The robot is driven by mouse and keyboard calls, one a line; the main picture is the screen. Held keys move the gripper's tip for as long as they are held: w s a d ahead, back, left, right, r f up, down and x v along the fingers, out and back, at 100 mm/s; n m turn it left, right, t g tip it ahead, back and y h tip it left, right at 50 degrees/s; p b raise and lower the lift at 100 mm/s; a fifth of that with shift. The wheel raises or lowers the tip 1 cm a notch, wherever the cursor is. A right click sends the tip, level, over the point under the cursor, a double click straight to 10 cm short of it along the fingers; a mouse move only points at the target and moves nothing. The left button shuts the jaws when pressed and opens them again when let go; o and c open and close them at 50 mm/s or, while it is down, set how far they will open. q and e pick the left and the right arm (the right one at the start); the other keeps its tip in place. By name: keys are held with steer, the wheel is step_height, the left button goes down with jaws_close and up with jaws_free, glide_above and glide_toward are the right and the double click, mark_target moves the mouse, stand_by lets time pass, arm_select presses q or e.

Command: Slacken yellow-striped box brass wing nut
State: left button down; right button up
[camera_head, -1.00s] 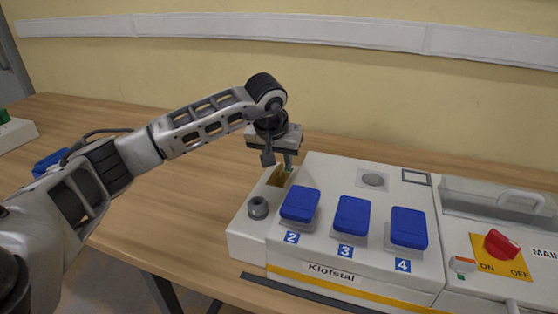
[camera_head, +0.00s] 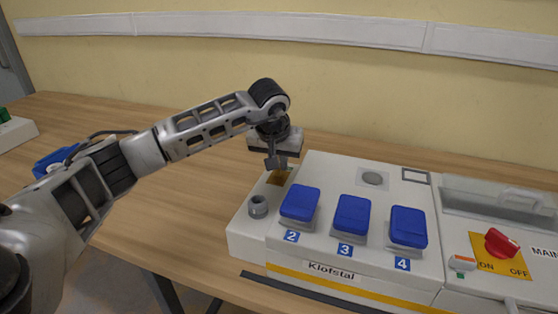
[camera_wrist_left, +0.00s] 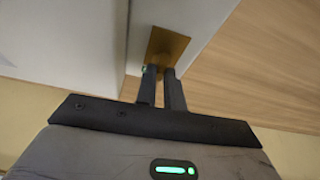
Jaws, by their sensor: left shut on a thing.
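The yellow-striped box (camera_head: 247,238) is white, marked Klofstal, and stands on the table at centre right. A brass plate (camera_head: 278,179) lies on its back left part; it also shows in the left wrist view (camera_wrist_left: 168,45). My left gripper (camera_head: 276,167) points down at the plate. In the left wrist view its two fingers (camera_wrist_left: 159,70) are close together at the plate's edge. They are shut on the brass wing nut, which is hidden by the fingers. My right gripper is not in view.
A grey round socket (camera_head: 258,206) sits in front of the plate. Blue covers 2 (camera_head: 300,203), 3 (camera_head: 352,214) and 4 (camera_head: 408,226) stand to the right. A panel with a red switch (camera_head: 502,243) adjoins the box.

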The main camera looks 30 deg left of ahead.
arm_select(q)
steer(key=n, duration=0.2)
steer(key=n+y, duration=0.1)
steer(key=n, duration=0.1)
steer(key=shift+w+d+r+g+y+p, duration=0.1)
steer(key=shift+w+r+g+y+p, duration=0.05)
steer(key=shift+g+y+p, duration=0.15)
steer(key=n, duration=0.2)
steer(key=n+g+y, duration=0.1)
steer(key=n, duration=0.2)
steer(key=shift+w+g+p, duration=0.1)
steer(key=shift+g+p, duration=0.2)
steer(key=shift+p, duration=0.1)
steer(key=n, duration=0.2)
steer(key=n+g, duration=0.1)
steer(key=n, duration=0.1)
steer(key=shift+w+d+g+y+p, duration=0.1)
steer(key=shift+g+y+p, duration=0.2)
steer(key=shift+p, duration=0.05)
steer(key=shift+w+n+g, duration=0.1)
steer(key=shift+n+g, duration=0.6)
steer(key=shift+n, duration=1.3)
steer(key=c, duration=1.5)
jaws_free()
steer(key=v, duration=1.5)
steer(key=shift+r+b, duration=0.3)
steer(key=shift+r, duration=0.1)
